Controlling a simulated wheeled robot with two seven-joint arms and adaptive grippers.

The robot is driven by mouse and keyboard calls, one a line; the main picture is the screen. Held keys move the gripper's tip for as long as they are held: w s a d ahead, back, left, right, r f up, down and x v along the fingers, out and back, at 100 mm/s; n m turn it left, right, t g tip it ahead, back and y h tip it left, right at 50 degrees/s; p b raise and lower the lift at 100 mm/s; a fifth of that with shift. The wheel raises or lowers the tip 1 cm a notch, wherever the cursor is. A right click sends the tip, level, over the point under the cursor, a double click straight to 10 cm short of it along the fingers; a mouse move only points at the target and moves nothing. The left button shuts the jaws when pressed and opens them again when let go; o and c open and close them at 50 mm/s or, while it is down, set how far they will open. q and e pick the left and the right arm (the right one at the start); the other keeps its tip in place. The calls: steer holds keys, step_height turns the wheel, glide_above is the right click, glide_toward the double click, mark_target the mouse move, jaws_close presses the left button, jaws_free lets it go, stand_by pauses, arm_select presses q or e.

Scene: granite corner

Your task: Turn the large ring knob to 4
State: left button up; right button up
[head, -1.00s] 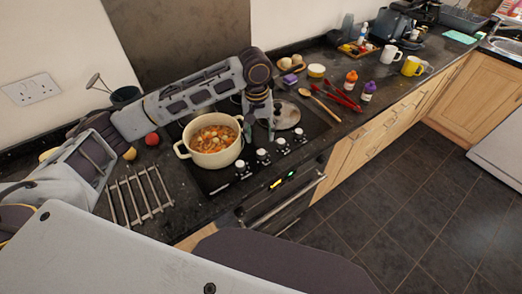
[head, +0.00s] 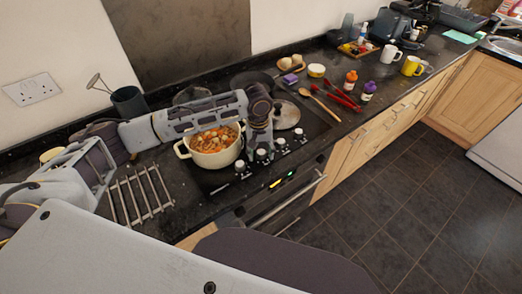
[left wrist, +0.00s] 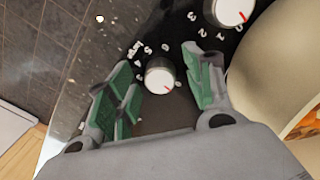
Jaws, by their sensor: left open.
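A row of white knobs with black bases runs along the front of the black hob (head: 222,182). My left gripper (head: 261,151) points down at the second knob from the left (head: 262,156). In the left wrist view, that knob (left wrist: 160,75) sits between the open green-padded fingers of my left gripper (left wrist: 158,72), with visible gaps beside it. Its red mark points toward the lower right, near a 0, and printed numbers surround it. A neighbouring knob (left wrist: 230,10) is at the top right. My right gripper is not in view.
A cream pot of stew (head: 212,158) stands on the hob close beside my left gripper. A glass lid (head: 287,115), a wooden spoon (head: 320,103) and red tongs (head: 342,98) lie to the right. A metal rack (head: 140,196) lies to the left.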

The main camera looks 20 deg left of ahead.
arm_select(q)
steer(key=shift+c, duration=0.6)
steer(key=c, duration=0.9)
steer(key=shift+r, duration=0.1)
